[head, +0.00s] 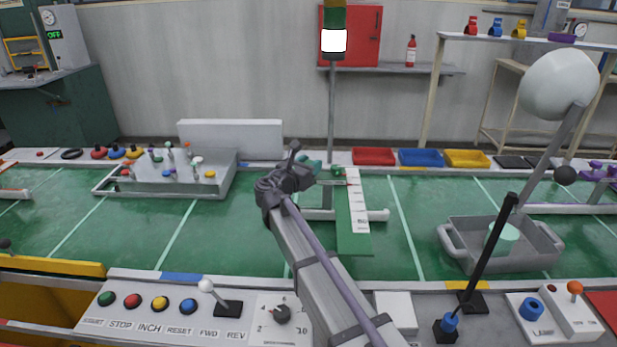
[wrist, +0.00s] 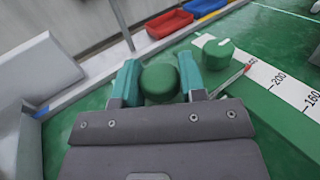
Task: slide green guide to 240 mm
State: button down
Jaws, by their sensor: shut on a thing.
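In the wrist view, my gripper (wrist: 158,72) has its two teal fingers closed on either side of a round green knob (wrist: 160,84), which I take to be the green guide's handle. In the head view, my gripper (head: 308,166) is at the far left of the scale (head: 357,205), and my arm hides part of the guide.
Red (head: 373,156), blue (head: 420,157) and yellow (head: 467,158) bins line the back edge. A grey fixture (head: 185,176) stands left, and a grey tray (head: 500,245) right.

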jog(key=shift+w, duration=0.35)
jog(key=c, duration=0.7)
grip_release()
jog(key=shift+s, duration=0.15)
jog(key=v, duration=1)
jog(key=shift+s+a, duration=0.25)
jog(key=shift+s, duration=0.05)
